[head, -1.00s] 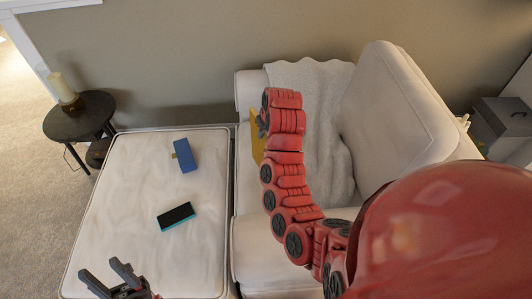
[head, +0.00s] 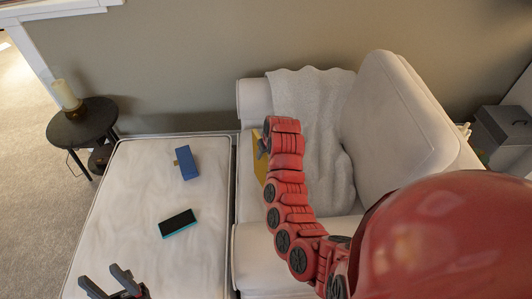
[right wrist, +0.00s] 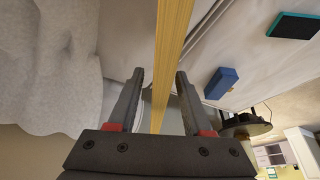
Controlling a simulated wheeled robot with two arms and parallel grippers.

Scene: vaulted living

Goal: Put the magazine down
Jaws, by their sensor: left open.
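The yellow magazine (head: 258,168) shows in the head view as a narrow strip at the left side of the sofa seat, partly hidden by my right arm. In the right wrist view the magazine (right wrist: 172,50) appears nearly edge-on as a long yellow band running between the fingers. My right gripper (right wrist: 158,76) has its fingers spread on either side of it, with gaps visible on both sides. In the head view the right gripper (head: 263,146) is beside the magazine and mostly hidden. My left gripper (head: 102,275) is open and empty at the lower left, over the ottoman's near end.
A white ottoman (head: 130,200) holds a blue box (head: 187,163) and a black and teal slab (head: 178,223), with bare room around them. The sofa (head: 395,125) carries a grey blanket (head: 312,100). A dark side table (head: 85,122) with a candle (head: 67,95) stands far left.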

